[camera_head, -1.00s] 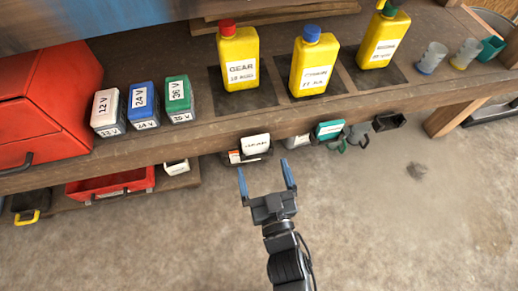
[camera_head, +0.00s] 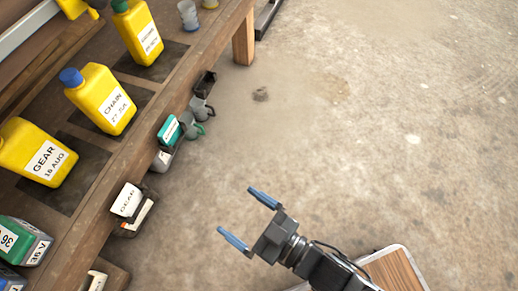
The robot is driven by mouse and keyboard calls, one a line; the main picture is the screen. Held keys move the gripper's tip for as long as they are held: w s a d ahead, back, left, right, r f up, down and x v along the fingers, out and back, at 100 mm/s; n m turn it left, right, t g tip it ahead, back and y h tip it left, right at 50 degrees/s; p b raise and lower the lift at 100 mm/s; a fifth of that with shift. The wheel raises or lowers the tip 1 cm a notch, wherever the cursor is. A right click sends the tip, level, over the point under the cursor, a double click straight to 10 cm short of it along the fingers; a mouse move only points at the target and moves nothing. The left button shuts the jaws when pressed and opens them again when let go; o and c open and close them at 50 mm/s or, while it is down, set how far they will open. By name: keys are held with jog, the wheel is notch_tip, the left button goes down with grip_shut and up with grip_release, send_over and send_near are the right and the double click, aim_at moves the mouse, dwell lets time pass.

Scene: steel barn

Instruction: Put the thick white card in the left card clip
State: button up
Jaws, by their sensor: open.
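A dark card clip (camera_head: 122,230) hangs on the bench's front edge at the lower left. It holds a white card (camera_head: 127,200) lettered GEAR and another whitish card (camera_head: 143,214); I cannot tell which is thicker. Farther along the edge, a teal card (camera_head: 168,130) stands in a holder, with a pale card or block (camera_head: 161,161) beside it. A small dark holder (camera_head: 206,84) beyond looks empty. My gripper (camera_head: 235,211) is open and empty over the floor, right of the GEAR clip and apart from it, fingers pointing toward the bench.
The wooden bench (camera_head: 95,215) runs diagonally on the left, carrying yellow jugs (camera_head: 101,98) and battery packs (camera_head: 23,241). A pale-rimmed wooden surface (camera_head: 395,270) shows at bottom right. The concrete floor (camera_head: 370,130) is otherwise mostly clear.

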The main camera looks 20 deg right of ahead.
jog(key=s+d+r+m+h, duration=0.6)
jog(key=s+d+r+h, duration=0.3)
jog(key=s+d+r, duration=0.7)
notch_tip(320, 180, up, 2)
jog(key=d, duration=0.3)
jog(key=shift+m+t+h, duration=0.3)
jog(key=shift+m, duration=0.1)
jog(key=shift+s+a+r, duration=0.1)
jog(key=shift+a, duration=0.1)
